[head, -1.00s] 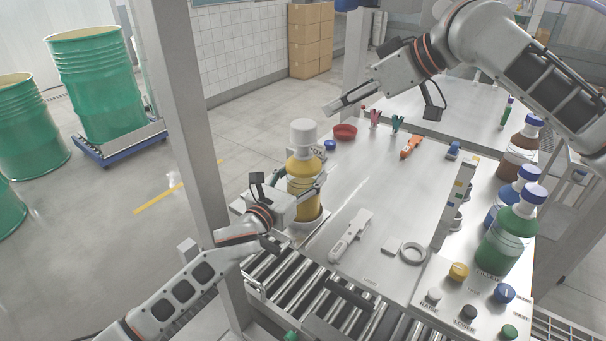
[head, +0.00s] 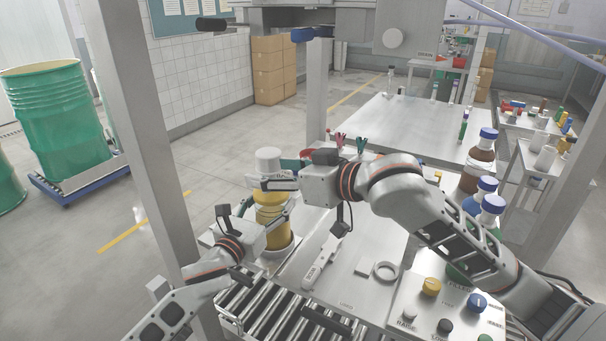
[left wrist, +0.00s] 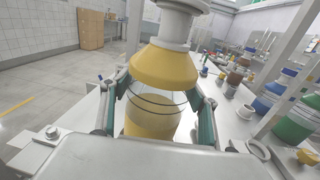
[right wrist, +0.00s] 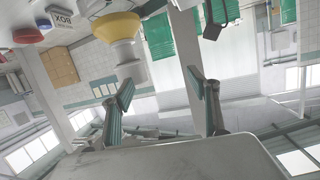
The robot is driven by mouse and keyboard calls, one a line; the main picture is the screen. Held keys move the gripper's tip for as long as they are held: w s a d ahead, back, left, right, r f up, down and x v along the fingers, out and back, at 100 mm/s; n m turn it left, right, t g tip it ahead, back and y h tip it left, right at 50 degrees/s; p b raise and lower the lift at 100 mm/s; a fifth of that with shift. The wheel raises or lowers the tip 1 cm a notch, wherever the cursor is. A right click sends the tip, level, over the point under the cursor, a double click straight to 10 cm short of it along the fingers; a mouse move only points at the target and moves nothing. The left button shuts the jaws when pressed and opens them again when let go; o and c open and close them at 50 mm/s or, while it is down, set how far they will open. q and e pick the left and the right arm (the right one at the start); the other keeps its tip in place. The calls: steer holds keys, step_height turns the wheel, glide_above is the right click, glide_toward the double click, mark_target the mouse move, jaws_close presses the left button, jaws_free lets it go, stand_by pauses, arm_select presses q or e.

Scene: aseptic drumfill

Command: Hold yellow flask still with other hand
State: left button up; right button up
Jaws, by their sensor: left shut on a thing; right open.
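The yellow flask (head: 268,208) with a white cap (head: 268,160) stands upright at the left edge of the bench. My left gripper (left wrist: 158,112) is shut on its body, with one finger on each side in the left wrist view. My right gripper (head: 268,183) is open at the height of the flask's upper part in the head view and partly covers it. In the right wrist view the yellow shoulder (right wrist: 108,30) and the white neck and cap (right wrist: 131,70) show inverted by the left finger. The space between the right fingers looks empty.
A white hand tool (head: 322,262) and a grey ring (head: 386,271) lie on the bench. A button panel (head: 450,310) stands at the front right, bottles (head: 480,160) behind it. Conveyor rollers (head: 260,310) run in front. A metal post (head: 140,130) rises at the left.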

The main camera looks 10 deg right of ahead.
mark_target(275, 157)
steer(key=s+d+m+t, duration=0.1)
steer(key=d+m+t, duration=0.1)
steer(key=d+t, duration=0.35)
steer(key=shift+g, duration=0.45)
steer(key=x, duration=1.1)
steer(key=shift+w+a+f, duration=0.1)
steer(key=shift+w+f, duration=0.1)
steer(key=shift+w, duration=0.25)
steer(key=shift+c, duration=0.2)
steer(key=c, duration=1.4)
